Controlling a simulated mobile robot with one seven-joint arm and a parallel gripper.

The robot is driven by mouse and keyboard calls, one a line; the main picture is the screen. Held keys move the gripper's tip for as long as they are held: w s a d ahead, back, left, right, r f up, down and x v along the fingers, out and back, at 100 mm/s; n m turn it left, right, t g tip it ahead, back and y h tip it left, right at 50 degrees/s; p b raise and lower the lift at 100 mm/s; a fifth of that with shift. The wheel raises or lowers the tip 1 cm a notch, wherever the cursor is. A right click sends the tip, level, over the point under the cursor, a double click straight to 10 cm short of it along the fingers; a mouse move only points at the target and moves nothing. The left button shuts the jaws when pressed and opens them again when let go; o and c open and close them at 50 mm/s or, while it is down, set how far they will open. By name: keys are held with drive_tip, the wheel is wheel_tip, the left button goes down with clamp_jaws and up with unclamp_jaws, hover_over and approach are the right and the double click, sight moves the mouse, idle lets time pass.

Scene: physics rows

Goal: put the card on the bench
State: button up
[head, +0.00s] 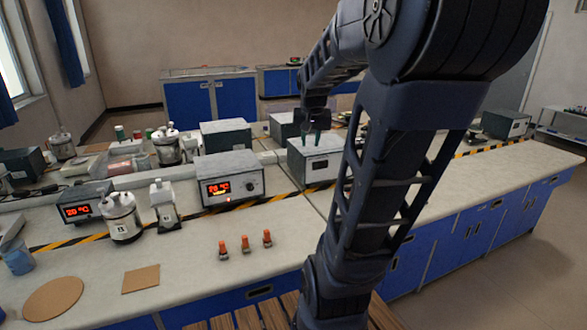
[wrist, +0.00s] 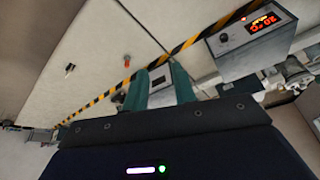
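A flat brown square (head: 141,279) lies on the near part of the pale bench top (head: 190,268); it may be the card, though I cannot tell for sure. No other card is clear in either view. My gripper (head: 310,140) is raised over the bench, in front of a grey-green instrument box, well to the right of the square and further back. In the wrist view my gripper's two green fingers (wrist: 160,84) stand apart. Only a background instrument shows between them, so it looks open and empty.
A round brown mat (head: 54,300) lies left of the square. Three small orange-topped items (head: 245,245) stand right of it. Behind are a white bottle (head: 122,218), a jug (head: 165,207) and display boxes (head: 230,180). A slatted wooden surface (head: 265,312) is at the front.

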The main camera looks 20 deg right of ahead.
drive_tip(key=s+a+f+n+y, duration=0.1)
drive_tip(key=s+a+n, duration=0.4)
drive_tip(key=s+a, duration=0.6)
drive_tip(key=shift+s+a+f+y, duration=0.25)
drive_tip(key=shift+s+f, duration=0.2)
drive_tip(key=shift+s, duration=0.75)
